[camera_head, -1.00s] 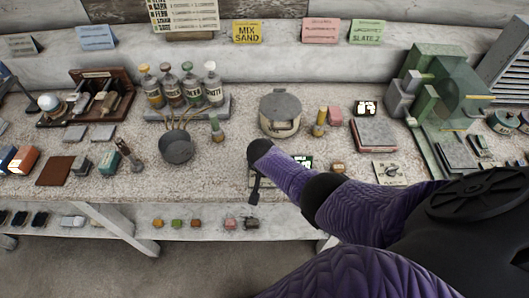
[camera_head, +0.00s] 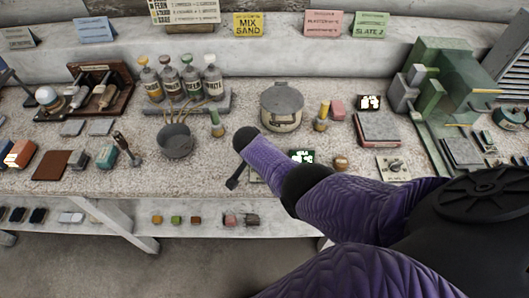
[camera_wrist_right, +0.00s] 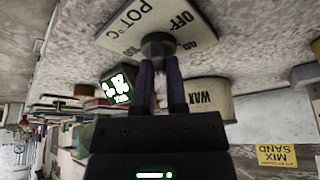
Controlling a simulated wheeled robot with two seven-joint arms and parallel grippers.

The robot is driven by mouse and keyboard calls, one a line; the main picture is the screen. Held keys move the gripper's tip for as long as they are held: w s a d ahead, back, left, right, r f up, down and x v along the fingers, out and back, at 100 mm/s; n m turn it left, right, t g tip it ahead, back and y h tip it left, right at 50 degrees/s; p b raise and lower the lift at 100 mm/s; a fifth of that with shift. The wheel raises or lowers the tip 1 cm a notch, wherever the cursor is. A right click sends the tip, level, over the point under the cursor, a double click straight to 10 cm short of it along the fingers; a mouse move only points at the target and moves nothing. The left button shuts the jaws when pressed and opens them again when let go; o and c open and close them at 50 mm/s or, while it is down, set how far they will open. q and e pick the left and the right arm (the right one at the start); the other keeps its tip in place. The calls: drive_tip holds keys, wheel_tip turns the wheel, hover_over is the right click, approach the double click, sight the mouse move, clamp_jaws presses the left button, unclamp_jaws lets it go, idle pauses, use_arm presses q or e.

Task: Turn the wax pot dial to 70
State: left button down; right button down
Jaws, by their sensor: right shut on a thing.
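The wax pot (camera_head: 282,112) is a pale round pot with a grey lid. Its WAX label shows in the right wrist view (camera_wrist_right: 208,98). The pot dial is a dark knob (camera_wrist_right: 158,44) on a pale plate (camera_wrist_right: 135,18) marked "POT °C", with "OFF" and "40" legible. My right gripper (camera_wrist_right: 160,60) is shut on this knob. The knob's pointer is hidden, so its setting cannot be read. In the head view my right forearm hides most of the plate and the knob. My left gripper is not in view.
A small lit display (camera_head: 302,156) stands beside my right arm; its digits are too blurred to read. A second dial plate (camera_head: 393,167) lies to the right.

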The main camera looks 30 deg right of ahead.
idle(0.3)
drive_tip(key=c, duration=0.7)
unclamp_jaws()
drive_tip(key=shift+o, duration=0.2)
drive_tip(key=shift+a+r+p, duration=0.1)
drive_tip(key=shift+r+p, duration=0.25)
drive_tip(key=shift+r, duration=0.05)
drive_tip(key=p+v, duration=0.6)
drive_tip(key=v, duration=0.3)
drive_tip(key=shift+a, duration=0.1)
